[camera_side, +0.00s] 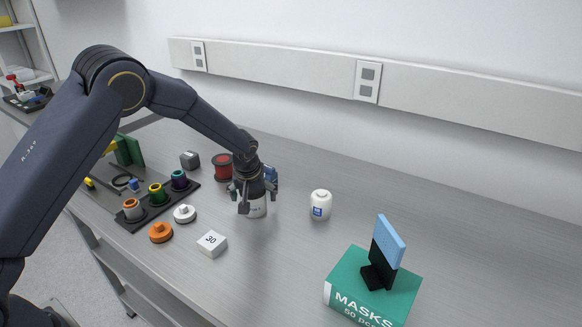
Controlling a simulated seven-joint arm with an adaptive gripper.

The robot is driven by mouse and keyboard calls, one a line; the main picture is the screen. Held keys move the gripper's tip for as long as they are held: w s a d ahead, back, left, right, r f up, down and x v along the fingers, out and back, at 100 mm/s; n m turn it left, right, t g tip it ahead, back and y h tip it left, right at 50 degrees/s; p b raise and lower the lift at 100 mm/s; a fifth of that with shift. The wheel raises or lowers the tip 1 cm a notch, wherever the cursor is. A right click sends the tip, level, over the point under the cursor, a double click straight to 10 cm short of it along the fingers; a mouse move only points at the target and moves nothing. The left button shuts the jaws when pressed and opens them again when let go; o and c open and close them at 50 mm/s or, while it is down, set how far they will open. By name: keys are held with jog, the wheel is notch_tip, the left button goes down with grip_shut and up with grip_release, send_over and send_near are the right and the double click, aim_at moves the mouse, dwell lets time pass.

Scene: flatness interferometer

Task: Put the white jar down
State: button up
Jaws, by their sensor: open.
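A second white jar (320,204), with a rounded lid and a blue label, stands upright to the right, apart from my gripper.
A red spool (223,167) and a blue thing (270,174) are close behind my gripper. A white block (212,244), a white knob (184,214) and an orange knob (160,232) lie to the left front. A green masks box (345,290) stands right front. The far right bench is clear.

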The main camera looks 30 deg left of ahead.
jog(key=v, duration=1.2)
jog(key=s+a+r+m+h, duration=0.2)
jog(key=s+a+r, duration=0.1)
jog(key=s+r, duration=0.9)
jog(key=s+m+t, duration=0.1)
jog(key=s+m, duration=0.3)
jog(key=s, duration=1.3)
jog(key=shift+s+a+f+t, duration=0.2)
jog(key=shift+a+f+t, duration=0.1)
jog(key=shift+f, duration=0.05)
